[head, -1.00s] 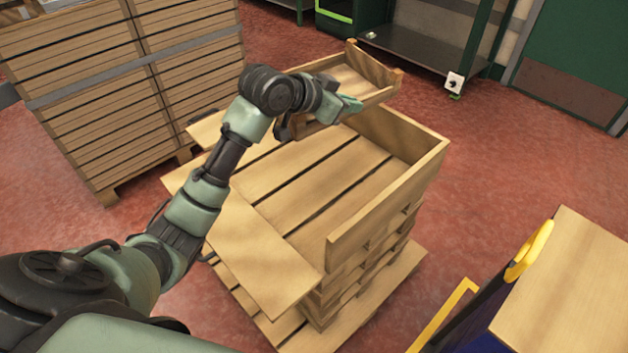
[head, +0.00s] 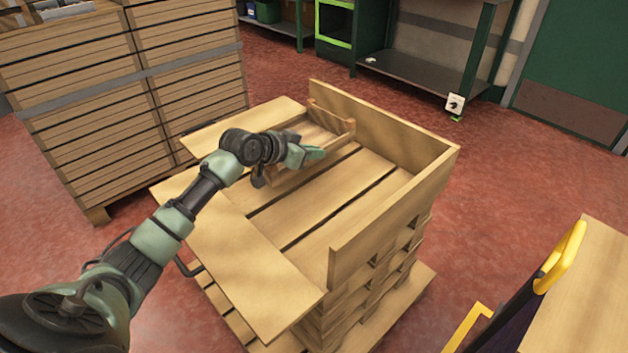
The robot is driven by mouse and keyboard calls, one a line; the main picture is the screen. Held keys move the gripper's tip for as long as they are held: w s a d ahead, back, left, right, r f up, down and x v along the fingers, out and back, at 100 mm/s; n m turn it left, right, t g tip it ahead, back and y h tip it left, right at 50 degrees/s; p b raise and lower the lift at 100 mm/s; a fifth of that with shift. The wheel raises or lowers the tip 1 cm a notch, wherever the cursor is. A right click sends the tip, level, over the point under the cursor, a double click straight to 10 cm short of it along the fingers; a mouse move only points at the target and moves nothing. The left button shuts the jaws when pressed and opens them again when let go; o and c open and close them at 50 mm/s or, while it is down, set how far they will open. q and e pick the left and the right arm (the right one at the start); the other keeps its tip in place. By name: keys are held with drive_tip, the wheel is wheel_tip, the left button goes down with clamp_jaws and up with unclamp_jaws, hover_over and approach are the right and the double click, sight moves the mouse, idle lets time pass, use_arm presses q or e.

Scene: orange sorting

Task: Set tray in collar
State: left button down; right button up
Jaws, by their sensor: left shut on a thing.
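The tray (head: 333,124) is a small shallow wooden tray with raised ends. In the head view it is inside the far left part of the wooden collar (head: 395,206), over the slatted boards. I cannot tell whether its base touches the boards. My left gripper (head: 312,154) is shut on the tray's near side, and the gripper and wrist hide part of it. The collar has upright walls at the back and right and wide flat boards at the left and front, on top of a pallet stack. My right gripper is not in view.
A tall strapped stack of wooden crates (head: 80,110) stands at the left. A yellow-handled cart (head: 565,255) with a wooden top is at the lower right. A dark metal bench (head: 425,75) stands at the back. Slats in the collar's middle and right are clear.

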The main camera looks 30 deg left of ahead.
sight(314, 187)
use_arm(q)
wheel_tip(314, 187, down, 3)
drive_tip(key=shift+r, duration=0.2)
wheel_tip(314, 187, down, 5)
drive_tip(key=shift+b, duration=0.9)
drive_tip(key=shift+f, duration=0.25)
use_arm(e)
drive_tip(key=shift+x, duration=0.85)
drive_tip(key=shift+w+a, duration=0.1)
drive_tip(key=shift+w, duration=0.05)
use_arm(q)
drive_tip(key=c, duration=2)
unclamp_jaws()
drive_tip(key=shift+f, duration=0.15)
drive_tip(key=o, duration=0.4)
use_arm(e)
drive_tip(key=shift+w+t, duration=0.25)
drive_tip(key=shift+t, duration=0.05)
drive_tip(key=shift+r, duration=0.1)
